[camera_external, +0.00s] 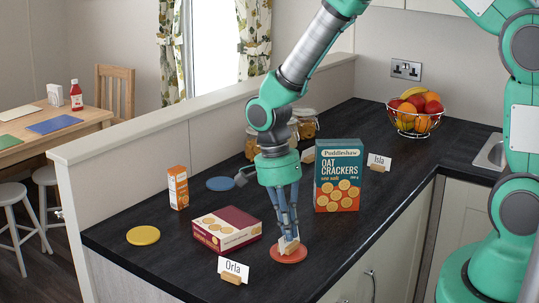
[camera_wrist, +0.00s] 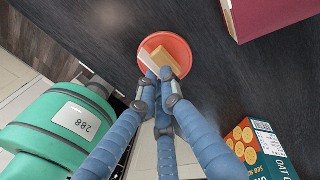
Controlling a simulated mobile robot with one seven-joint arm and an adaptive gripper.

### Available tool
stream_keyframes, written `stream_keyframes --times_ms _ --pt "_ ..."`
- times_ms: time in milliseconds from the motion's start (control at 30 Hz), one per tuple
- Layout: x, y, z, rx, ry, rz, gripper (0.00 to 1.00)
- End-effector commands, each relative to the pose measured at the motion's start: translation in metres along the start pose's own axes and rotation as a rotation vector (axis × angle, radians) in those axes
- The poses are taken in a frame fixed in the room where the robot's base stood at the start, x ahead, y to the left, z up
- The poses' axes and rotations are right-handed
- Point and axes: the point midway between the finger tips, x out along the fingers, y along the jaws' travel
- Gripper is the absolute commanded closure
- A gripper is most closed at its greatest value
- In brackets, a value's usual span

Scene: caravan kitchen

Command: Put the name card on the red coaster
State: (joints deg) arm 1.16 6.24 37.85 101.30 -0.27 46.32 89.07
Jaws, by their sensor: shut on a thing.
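The red coaster (camera_external: 300,255) lies on the dark worktop and also shows in the wrist view (camera_wrist: 180,40). My gripper (camera_external: 287,234) points down over it. It is shut on a small name card (camera_external: 289,246) with a white face and a wooden base. In the wrist view the card's wooden base (camera_wrist: 175,61) shows at my gripper's fingertips (camera_wrist: 160,78), within the coaster's outline. The card is on the coaster or just above it; I cannot tell which. Its lettering is hidden. Two other name cards stand apart: Orla (camera_external: 233,269) in front and Isla (camera_external: 379,162) behind.
An oat crackers box (camera_external: 338,180) stands upright right of my gripper. A red cracker box (camera_external: 227,229) lies left. A small orange carton (camera_external: 178,188), yellow coaster (camera_external: 143,235), blue coaster (camera_external: 220,184), jars (camera_external: 305,124) and fruit bowl (camera_external: 416,122) are also on the worktop.

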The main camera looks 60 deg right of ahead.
Motion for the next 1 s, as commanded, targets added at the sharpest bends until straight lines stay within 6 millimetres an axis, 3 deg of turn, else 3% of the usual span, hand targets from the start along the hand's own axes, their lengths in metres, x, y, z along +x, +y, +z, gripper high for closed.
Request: stream_keyframes --times_ms 367,400,500,1000 --pt "0.0029 -0.0004 0.0000 0.000 0.000 0.001 1.00" --pt "0.0028 -0.0005 0.0000 0.000 0.000 0.000 0.90" --pt "0.0025 -0.0004 0.0000 0.000 0.000 0.000 0.75" --pt "-0.0065 0.0000 0.0000 0.000 0.000 -0.001 0.75"
